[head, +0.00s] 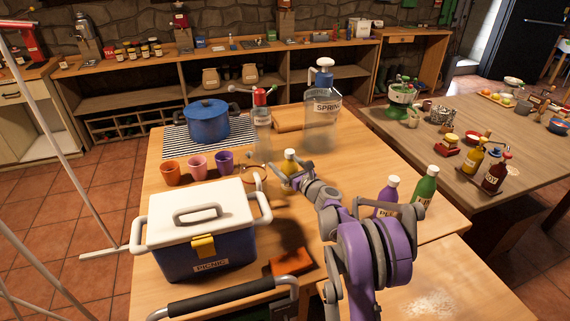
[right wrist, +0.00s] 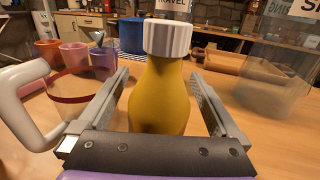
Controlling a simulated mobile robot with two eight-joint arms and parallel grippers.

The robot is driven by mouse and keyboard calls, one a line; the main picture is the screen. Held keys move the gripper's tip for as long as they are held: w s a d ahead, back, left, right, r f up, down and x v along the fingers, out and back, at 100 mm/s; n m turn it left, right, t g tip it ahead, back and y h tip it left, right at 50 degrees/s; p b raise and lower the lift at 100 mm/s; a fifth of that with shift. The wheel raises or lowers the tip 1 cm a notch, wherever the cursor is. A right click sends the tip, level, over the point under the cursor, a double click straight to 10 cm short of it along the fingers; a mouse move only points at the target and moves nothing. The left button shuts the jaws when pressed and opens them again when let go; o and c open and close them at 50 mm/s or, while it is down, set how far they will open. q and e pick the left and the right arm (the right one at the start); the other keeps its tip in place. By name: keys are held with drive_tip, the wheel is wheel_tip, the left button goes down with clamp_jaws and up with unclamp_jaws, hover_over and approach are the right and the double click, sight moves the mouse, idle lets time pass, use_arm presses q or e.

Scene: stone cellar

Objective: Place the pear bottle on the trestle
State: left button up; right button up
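A yellow bottle with a white cap (head: 290,163) stands upright on the near wooden table; I take it for the pear bottle, though I cannot read its label. My right gripper (head: 292,180) reaches it from the near side. In the right wrist view the yellow bottle (right wrist: 160,90) stands between the two fingers of my right gripper (right wrist: 160,100), with narrow gaps beside it, so the gripper looks open around it. The bottle's lower part is hidden by the gripper. My left gripper is not in view. I cannot tell which surface is the trestle.
A picnic cooler (head: 205,235), cups (head: 197,166), a blue pot (head: 206,124) and large clear bottle (head: 321,108) crowd the near table. Purple (head: 386,197) and green (head: 425,186) bottles stand right of my arm. Another table (head: 450,125) at right holds yellow and dark red bottles.

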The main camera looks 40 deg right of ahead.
drive_tip(key=shift+r, duration=0.1)
drive_tip(key=shift+s+r, duration=0.1)
drive_tip(key=shift+s, duration=0.1)
drive_tip(key=s, duration=1.1)
drive_tip(key=shift+s+a, duration=0.2)
drive_tip(key=shift+s, duration=0.1)
